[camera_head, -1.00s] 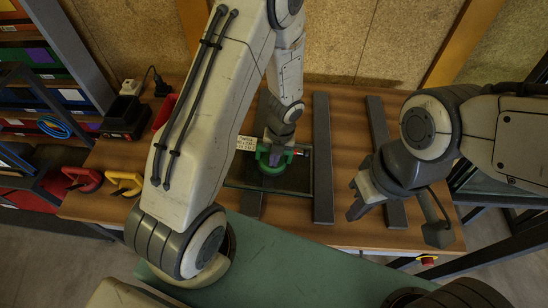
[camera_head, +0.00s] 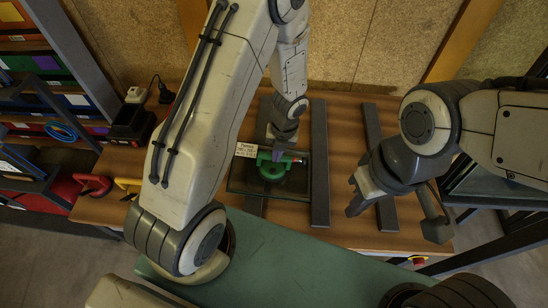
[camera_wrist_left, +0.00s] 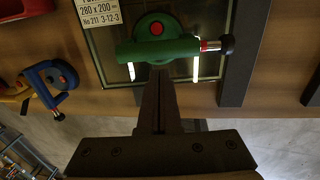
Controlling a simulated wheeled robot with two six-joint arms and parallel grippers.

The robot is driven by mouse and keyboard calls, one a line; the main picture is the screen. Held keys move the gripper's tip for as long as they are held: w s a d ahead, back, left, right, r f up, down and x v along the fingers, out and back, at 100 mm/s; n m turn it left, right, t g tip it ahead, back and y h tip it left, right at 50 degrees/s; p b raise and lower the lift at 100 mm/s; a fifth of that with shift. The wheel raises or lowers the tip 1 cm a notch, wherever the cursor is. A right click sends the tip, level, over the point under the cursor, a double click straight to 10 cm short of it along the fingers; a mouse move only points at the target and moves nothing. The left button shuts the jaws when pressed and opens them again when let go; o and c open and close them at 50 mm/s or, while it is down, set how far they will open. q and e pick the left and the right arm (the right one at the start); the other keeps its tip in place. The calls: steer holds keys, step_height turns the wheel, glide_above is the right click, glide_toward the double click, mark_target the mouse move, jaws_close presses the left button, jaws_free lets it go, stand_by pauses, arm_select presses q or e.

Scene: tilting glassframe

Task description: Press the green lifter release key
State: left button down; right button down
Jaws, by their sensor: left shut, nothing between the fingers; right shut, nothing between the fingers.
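The green lifter (camera_head: 270,170) sits on a dark glass pane (camera_head: 297,187) on the wooden bench. In the left wrist view the lifter (camera_wrist_left: 178,50) has a red round button (camera_wrist_left: 156,28) on top and a black knob (camera_wrist_left: 226,44) with a red collar at its right end. I cannot make out a separate green key. My left gripper (camera_head: 278,154) is shut and empty over the lifter; in the left wrist view its fingertips (camera_wrist_left: 158,70) overlap the lifter's lower edge, and contact cannot be told. My right gripper (camera_head: 356,197) is shut and empty, right of the pane.
A white label (camera_head: 246,150) lies at the pane's corner. Dark rails (camera_head: 320,160) run along the bench, with another (camera_head: 378,150) further right. A red clamp (camera_head: 92,186), a blue clamp (camera_wrist_left: 48,82) and a black charger (camera_head: 130,122) are on the left. Shelving stands far left.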

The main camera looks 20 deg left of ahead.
arm_select(q)
step_height(320, 180, up, 7)
steer(key=shift+w+d, duration=0.15)
steer(key=shift+d, duration=0.25)
steer(key=shift+f, duration=0.1)
stand_by(0.3)
steer(key=s+d+r+n+h+b, duration=0.1)
steer(key=s+d+r+n, duration=0.4)
steer(key=s+n, duration=0.5)
steer(key=s+d+r+n+h+b, duration=0.1)
steer(key=s+d+r+n, duration=0.5)
steer(key=n, duration=0.9)
steer(key=s+r+b, duration=0.1)
steer(key=s+r, duration=0.1)
steer(key=s, duration=0.2)
steer(key=shift+r+n, duration=0.2)
steer(key=shift+n, duration=0.1)
steer(key=shift+w, duration=0.1)
